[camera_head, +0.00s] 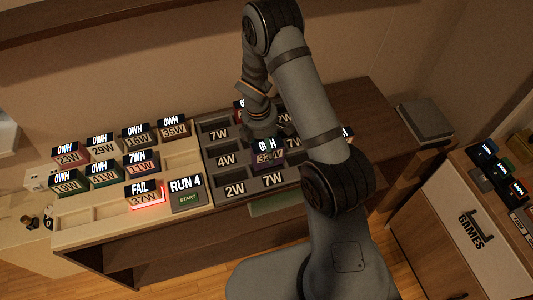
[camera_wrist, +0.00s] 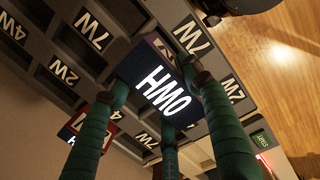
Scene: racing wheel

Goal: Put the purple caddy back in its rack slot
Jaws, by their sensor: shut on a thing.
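The purple caddy (camera_head: 268,158) has a lit top reading 0WH and a front label that is partly blurred. My gripper (camera_head: 262,134) is above it and shut on it, over the dark rack (camera_head: 222,160). In the wrist view, green fingers close around the purple caddy (camera_wrist: 155,72), with its 0WH face towards the camera. The rack has slots labelled 7W, 4W, 2W and others. The caddy appears over the middle columns; I cannot tell whether its base is inside a slot. My arm hides much of the rack's right side.
A pale tray (camera_head: 75,232) left of the rack holds several lit caddies. A caddy reading FAIL (camera_head: 145,196) glows red beside the RUN 4 START block (camera_head: 185,192). A red caddy (camera_wrist: 94,122) sits near the rack's back. A games cabinet (camera_head: 440,205) stands at right.

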